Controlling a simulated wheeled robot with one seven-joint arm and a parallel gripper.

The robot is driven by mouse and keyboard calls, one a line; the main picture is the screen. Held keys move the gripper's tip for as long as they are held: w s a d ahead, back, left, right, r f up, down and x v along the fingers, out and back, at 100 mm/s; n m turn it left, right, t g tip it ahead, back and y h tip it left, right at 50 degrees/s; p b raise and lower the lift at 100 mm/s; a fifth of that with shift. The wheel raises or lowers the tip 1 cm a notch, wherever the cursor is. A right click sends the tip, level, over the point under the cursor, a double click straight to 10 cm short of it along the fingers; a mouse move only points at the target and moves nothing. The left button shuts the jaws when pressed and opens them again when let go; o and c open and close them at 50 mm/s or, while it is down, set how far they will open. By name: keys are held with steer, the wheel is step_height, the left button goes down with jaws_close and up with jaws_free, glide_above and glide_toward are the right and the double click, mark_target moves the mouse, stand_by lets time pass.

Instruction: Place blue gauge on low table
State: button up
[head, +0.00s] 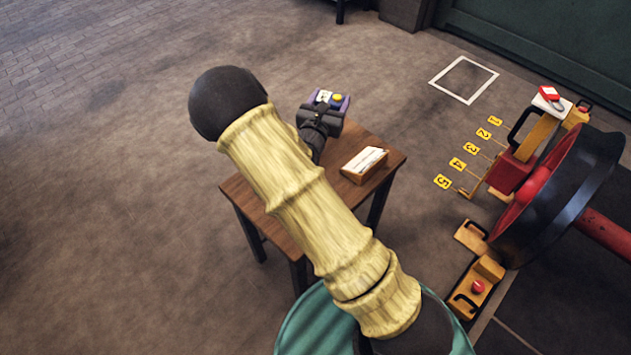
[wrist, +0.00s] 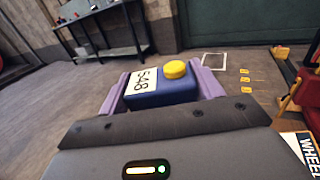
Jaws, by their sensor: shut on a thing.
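The blue gauge (wrist: 160,95) is a blue box with a yellow knob and a white label reading 548. My gripper (head: 331,101) is shut on it, with the purple fingers (wrist: 207,82) on either side of it in the wrist view. In the head view the gauge (head: 327,97) shows small, past the far edge of a wooden low table (head: 248,203); its height relative to the tabletop is hard to tell. My arm hides the middle of the tabletop.
A wooden block with a white card (head: 365,161) sits on the table's right part. The tabletop's left part looks bare. A large red and black wheel (head: 560,195), yellow numbered tags (head: 471,148) and yellow tools stand at right. A white floor square (head: 464,79) lies beyond.

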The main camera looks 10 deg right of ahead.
steer(key=shift+w+r+m+h+b, duration=0.2)
steer(key=shift+w+m+h+b, duration=0.1)
steer(key=shift+w+b, duration=0.6)
steer(key=shift+w+d+r+g, duration=0.15)
steer(key=shift+w+r+g, duration=0.05)
steer(key=shift+r+g, duration=0.2)
steer(key=shift+s+a+f+b, duration=0.15)
steer(key=shift+a+f+b, duration=0.05)
steer(key=shift+b, duration=0.1)
steer(key=f+b, duration=0.1)
steer(key=f, duration=0.1)
steer(key=f+b, duration=0.1)
steer(key=f, duration=0.2)
steer(key=shift+d+f+b, duration=0.2)
steer(key=shift+f+b, duration=0.1)
steer(key=shift+f, duration=0.15)
steer(key=shift+a+f, duration=0.1)
steer(key=shift+f+b, duration=0.95)
steer(key=shift+f, duration=0.8)
steer(key=shift+f, duration=0.15)
